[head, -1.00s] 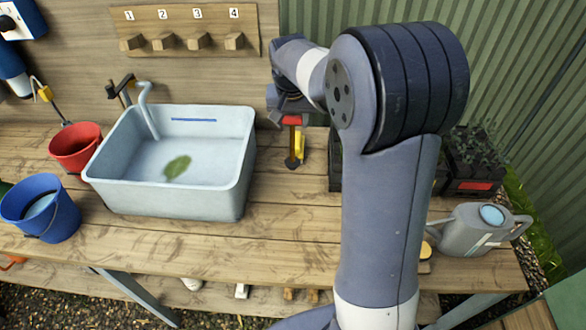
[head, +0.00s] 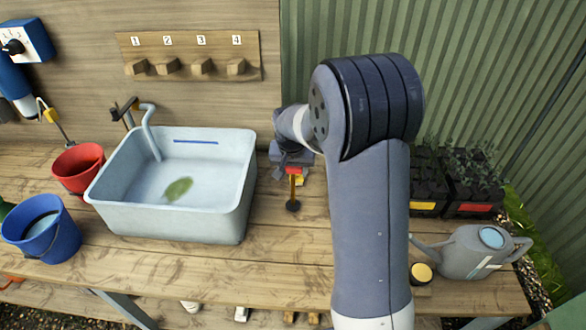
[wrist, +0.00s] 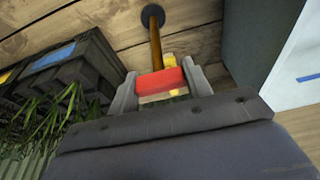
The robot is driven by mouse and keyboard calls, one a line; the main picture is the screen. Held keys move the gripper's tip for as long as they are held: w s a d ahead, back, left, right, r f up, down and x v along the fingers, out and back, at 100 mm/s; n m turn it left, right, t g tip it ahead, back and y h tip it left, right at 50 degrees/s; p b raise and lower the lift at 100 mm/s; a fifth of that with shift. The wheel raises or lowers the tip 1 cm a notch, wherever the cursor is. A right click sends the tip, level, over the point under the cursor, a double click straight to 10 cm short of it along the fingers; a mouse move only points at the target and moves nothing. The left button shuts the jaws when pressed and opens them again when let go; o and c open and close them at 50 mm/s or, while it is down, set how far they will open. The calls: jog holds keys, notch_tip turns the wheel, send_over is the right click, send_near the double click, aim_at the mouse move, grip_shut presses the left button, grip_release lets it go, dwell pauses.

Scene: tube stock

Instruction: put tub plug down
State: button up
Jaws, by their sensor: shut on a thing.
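The tub plug has a red grip (wrist: 160,80), a brown-yellow stem (head: 293,187) and a dark round disc (head: 293,206) at its lower end. The disc also shows in the wrist view (wrist: 153,16). My gripper (head: 291,171) is shut on the red grip, with one finger on each side in the wrist view. The plug hangs nearly upright, disc down, over the wooden bench (head: 270,262) to the right of the grey tub (head: 245,205). I cannot tell whether the disc touches the bench. A small yellow part (wrist: 169,60) shows beside the stem.
The tub holds a green leaf (head: 178,189). Dark plant crates (head: 425,205) and a grey watering can (head: 478,255) stand to the right. Red (head: 78,168) and blue (head: 40,230) buckets stand left. Bare bench lies in front of the plug.

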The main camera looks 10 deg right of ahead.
jog(key=o, duration=1.4)
jog(key=shift+c, duration=0.2)
jog(key=v, duration=1.2)
jog(key=shift+b, duration=0.35)
jog(key=shift+s+r, duration=0.1)
